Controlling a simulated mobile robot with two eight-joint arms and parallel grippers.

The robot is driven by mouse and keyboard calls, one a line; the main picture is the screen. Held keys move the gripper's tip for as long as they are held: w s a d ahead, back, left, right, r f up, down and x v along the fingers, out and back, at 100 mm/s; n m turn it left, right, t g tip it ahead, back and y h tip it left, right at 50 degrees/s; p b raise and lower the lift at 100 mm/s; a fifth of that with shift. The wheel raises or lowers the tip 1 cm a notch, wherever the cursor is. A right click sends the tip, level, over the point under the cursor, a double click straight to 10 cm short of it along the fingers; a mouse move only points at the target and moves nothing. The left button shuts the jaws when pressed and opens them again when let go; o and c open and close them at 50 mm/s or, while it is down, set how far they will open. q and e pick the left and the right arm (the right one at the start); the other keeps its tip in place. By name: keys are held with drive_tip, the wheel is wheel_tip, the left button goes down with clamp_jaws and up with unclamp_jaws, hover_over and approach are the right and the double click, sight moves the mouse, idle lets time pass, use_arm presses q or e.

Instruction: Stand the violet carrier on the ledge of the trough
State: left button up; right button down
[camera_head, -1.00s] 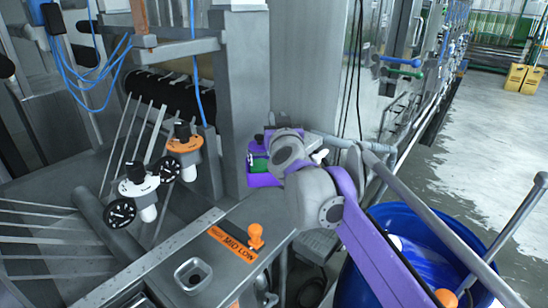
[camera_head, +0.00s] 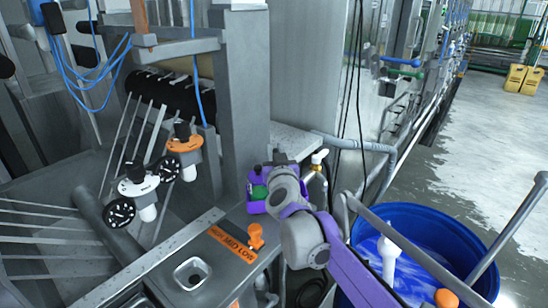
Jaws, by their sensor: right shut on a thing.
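The violet carrier (camera_head: 256,207) is a small open holder with a green thing (camera_head: 259,191) in it. It is upright at the far end of the trough's grey metal ledge (camera_head: 208,222), beside the grey upright post. Whether its base touches the ledge or hangs just above it, I cannot tell. My right gripper (camera_head: 268,182) is shut on the carrier, at its right and far side; its fingertips are mostly hidden by the wrist and the carrier. My left gripper is not in view.
An orange knob (camera_head: 255,236) and an orange label (camera_head: 232,243) sit on the ledge just in front of the carrier. A square-rimmed socket (camera_head: 192,273) is nearer. Handwheel valves (camera_head: 138,182) stand at left. A blue barrel (camera_head: 425,225) stands at right.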

drive_tip(key=shift+f, duration=0.7)
drive_tip(key=shift+w+a+f, duration=0.1)
drive_tip(key=shift+a+f, duration=0.05)
drive_tip(key=shift+f, duration=0.25)
drive_tip(key=c, duration=1.2)
unclamp_jaws()
drive_tip(key=shift+f, duration=0.15)
drive_tip(key=shift+c, duration=0.2)
drive_tip(key=o, duration=0.4)
drive_tip(key=shift+o, duration=0.2)
